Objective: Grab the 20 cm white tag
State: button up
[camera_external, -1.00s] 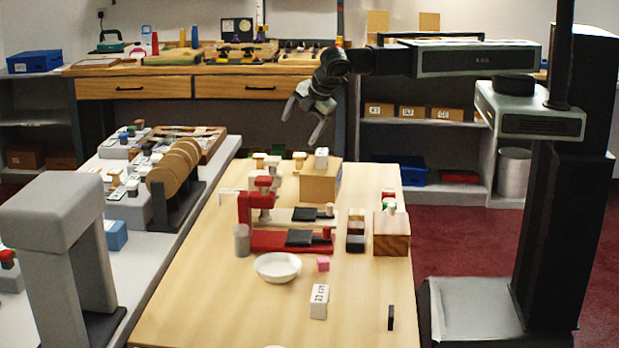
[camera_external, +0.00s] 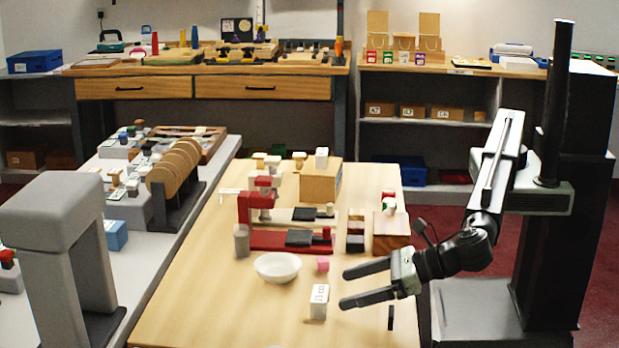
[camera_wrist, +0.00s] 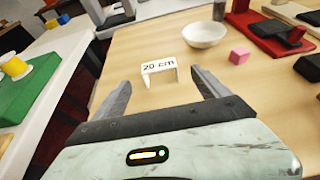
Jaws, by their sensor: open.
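The white tag (camera_external: 319,302) is a small white block standing on the front part of the wooden table. In the wrist view the tag (camera_wrist: 159,66) reads "20 cm" and shows just beyond the fingertips, centred between them. My gripper (camera_external: 343,289) is open and empty, its two fingers pointing left towards the tag from its right side. In the wrist view my gripper (camera_wrist: 160,78) has one finger on each side of the tag's line. I see no contact between fingers and tag.
A white bowl (camera_external: 277,267) and a pink cube (camera_external: 323,264) sit behind the tag. A red stand (camera_external: 257,208) and a wooden block (camera_external: 390,237) are farther back. A small dark upright piece (camera_external: 391,318) stands below my gripper. The table's front left is clear.

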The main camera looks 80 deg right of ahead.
aim_at(320, 293)
jog(key=b+x, duration=0.2)
jog(key=x, duration=0.5)
jog(key=shift+w+a+f+b, duration=0.1)
jog(key=shift+w+f+b, duration=0.15)
jog(key=shift+b, duration=0.15)
jog(key=shift+s+r, duration=0.1)
jog(key=shift+c, duration=0.3)
jog(key=c, duration=1.3)
jog(key=shift+c, duration=0.2)
jog(key=r+p, duration=0.2)
jog(key=p, duration=0.1)
jog(key=r+p, duration=0.1)
jog(key=r, duration=0.1)
jog(key=shift+s+d, duration=0.15)
jog(key=shift+d, duration=0.15)
jog(key=s+d, duration=0.3)
jog(key=d, duration=0.1)
jog(key=s+d, duration=0.3)
jog(key=d, duration=0.1)
jog(key=s+d+r+p, duration=0.1)
jog(key=s+d, duration=0.2)
jog(key=d, duration=0.1)
jog(key=shift+s+d, duration=0.1)
jog(key=shift+s, duration=0.05)
